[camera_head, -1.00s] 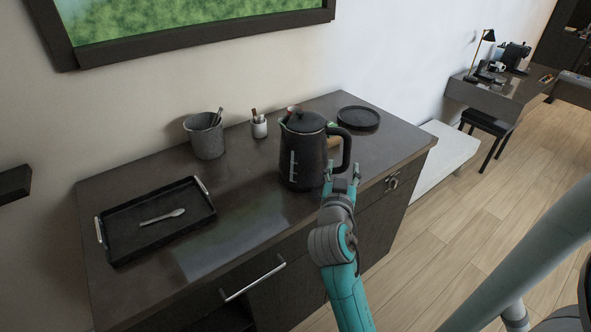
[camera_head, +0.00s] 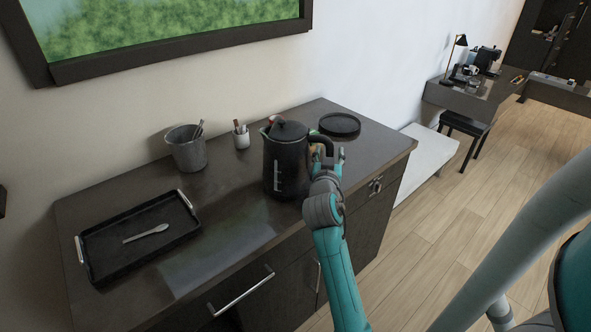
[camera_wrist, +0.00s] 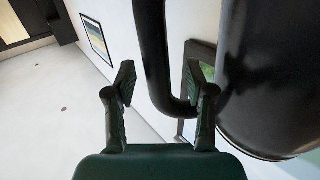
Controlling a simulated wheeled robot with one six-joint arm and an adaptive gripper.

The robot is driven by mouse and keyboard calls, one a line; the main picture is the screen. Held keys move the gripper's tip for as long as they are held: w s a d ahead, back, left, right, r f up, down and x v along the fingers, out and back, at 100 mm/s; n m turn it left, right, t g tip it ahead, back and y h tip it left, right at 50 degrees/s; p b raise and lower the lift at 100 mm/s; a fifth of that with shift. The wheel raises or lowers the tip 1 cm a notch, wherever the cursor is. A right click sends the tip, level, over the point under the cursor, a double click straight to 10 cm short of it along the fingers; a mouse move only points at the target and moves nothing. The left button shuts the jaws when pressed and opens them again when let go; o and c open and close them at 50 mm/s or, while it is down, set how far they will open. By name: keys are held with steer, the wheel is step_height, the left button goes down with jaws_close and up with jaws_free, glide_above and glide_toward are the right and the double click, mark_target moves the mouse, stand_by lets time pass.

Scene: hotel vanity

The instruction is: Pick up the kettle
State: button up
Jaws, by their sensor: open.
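The black kettle (camera_head: 285,162) stands upright on the dark vanity top, its handle (camera_head: 325,146) on the right side. My gripper (camera_head: 330,158) is at the handle side of the kettle, close to the handle. In the wrist view the kettle body (camera_wrist: 275,85) fills the right side. The kettle handle (camera_wrist: 160,60) runs down and curves between the two open fingers of my gripper (camera_wrist: 160,95). The right finger overlaps the gap between handle and body. The jaws are apart, and I cannot tell whether either finger touches the handle.
A black tray (camera_head: 105,262) with a spoon (camera_head: 146,234) lies at the left of the vanity top (camera_head: 235,215). A grey bucket (camera_head: 187,152) and a small white cup (camera_head: 241,138) stand behind the kettle. A round black tray (camera_head: 339,124) lies at the back right.

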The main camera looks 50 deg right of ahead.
steer(key=shift+w+d, duration=0.1)
steer(key=shift+d, duration=0.1)
jaws_close()
steer(key=shift+r, duration=0.15)
steer(key=shift+r, duration=0.2)
